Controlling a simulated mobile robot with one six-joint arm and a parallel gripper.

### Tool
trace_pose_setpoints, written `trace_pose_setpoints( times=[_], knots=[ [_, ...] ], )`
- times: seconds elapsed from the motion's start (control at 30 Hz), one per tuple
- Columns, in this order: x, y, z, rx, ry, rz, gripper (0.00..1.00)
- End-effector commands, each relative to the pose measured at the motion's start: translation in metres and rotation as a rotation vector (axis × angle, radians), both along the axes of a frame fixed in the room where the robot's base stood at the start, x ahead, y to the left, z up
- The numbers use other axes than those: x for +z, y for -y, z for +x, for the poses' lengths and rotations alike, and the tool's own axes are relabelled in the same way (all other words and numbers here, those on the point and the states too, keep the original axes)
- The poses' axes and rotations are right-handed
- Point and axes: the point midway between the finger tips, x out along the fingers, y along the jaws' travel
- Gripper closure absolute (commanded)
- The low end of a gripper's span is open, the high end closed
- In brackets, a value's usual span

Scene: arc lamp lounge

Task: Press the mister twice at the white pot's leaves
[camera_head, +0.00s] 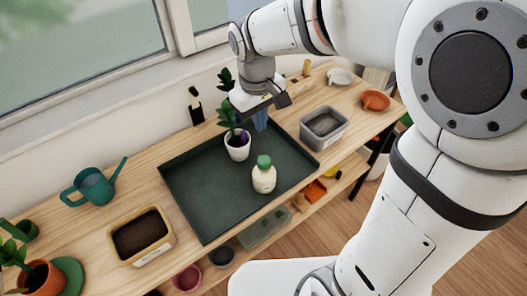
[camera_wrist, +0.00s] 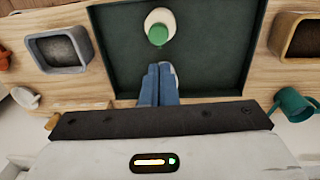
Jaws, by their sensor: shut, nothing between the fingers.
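The mister (camera_head: 264,180) is a cream bottle with a green top, standing upright on the dark green tray (camera_head: 205,195). It also shows in the wrist view (camera_wrist: 160,20). The white pot (camera_head: 238,152) holds a plant with dark green leaves (camera_head: 226,112) and stands on the tray behind the mister. In the wrist view only a sliver of a pale rim shows beside my fingers, and the leaves are hidden. My gripper (camera_head: 261,126), with blue fingers, is shut and empty. It points down just right of the plant, apart from the mister.
A grey bin (camera_head: 324,127) stands right of the tray, with an orange dish (camera_head: 375,101) beyond. A soil-filled tan planter (camera_head: 140,236) and a teal watering can (camera_head: 92,187) stand to the left. The tray's left part is clear.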

Motion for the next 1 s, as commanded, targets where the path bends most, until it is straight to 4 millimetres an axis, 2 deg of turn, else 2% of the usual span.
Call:
trace_pose_setpoints(
  times=[0.17,0.4,0.6,0.8,1.0],
  knots=[
    [-0.028,0.002,0.001,-0.001,-0.005,-0.002,1.00],
    [-0.080,0.005,0.003,-0.003,-0.006,-0.002,1.00],
    [-0.114,0.007,0.004,-0.003,-0.005,-0.002,1.00],
    [-0.131,0.007,0.005,-0.003,-0.001,0.000,1.00],
    [-0.134,0.007,0.006,-0.003,0.001,0.001,1.00]
  ],
)
